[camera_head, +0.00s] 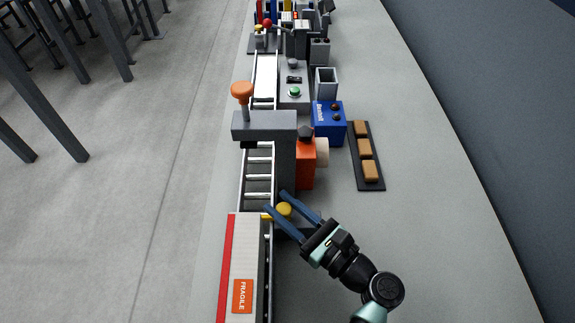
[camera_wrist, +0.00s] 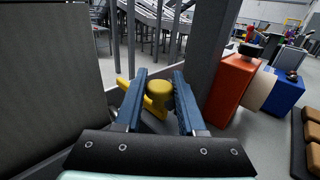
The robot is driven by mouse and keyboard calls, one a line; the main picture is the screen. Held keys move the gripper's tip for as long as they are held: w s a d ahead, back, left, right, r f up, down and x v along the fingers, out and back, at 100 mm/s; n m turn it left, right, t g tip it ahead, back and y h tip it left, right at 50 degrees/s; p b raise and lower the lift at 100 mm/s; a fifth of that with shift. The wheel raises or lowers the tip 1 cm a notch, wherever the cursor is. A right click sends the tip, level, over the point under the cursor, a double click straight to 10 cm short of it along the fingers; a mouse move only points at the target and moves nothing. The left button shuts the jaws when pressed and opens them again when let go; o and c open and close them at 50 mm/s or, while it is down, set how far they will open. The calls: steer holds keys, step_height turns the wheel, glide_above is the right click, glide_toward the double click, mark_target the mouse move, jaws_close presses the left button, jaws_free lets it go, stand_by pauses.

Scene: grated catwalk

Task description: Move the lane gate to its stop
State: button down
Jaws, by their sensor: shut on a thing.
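The lane gate shows a yellow knob (camera_head: 284,210) and a thin yellow bar (camera_head: 267,216) beside the roller lane, at the far end of a white box. In the wrist view the knob (camera_wrist: 159,90) stands upright between the two blue fingers, and the yellow bar (camera_wrist: 124,88) runs off to its left. My gripper (camera_head: 276,201) reaches in from the lower right and is shut on the knob; its fingers also show in the wrist view (camera_wrist: 160,76). The gate's pivot and its stop cannot be made out.
The white box (camera_head: 246,262) with a red edge and FRAGILE label lies on the roller lane (camera_head: 258,170). A grey arch (camera_head: 266,125) with an orange knob (camera_head: 242,89) spans the lane. Orange (camera_head: 305,172) and blue (camera_head: 328,122) housings stand right.

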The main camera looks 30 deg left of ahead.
steer(key=c, duration=0.5)
jaws_free()
steer(key=shift+s+a, duration=0.2)
steer(key=shift+a, duration=0.05)
steer(key=shift+d, duration=0.1)
steer(key=shift+d, duration=0.15)
steer(key=d, duration=0.4)
steer(key=s+d, duration=0.1)
steer(key=d, duration=0.3)
steer(key=s+d+b, duration=0.1)
steer(key=d, duration=0.3)
steer(key=shift+s+d, duration=0.2)
steer(key=shift+w, duration=0.1)
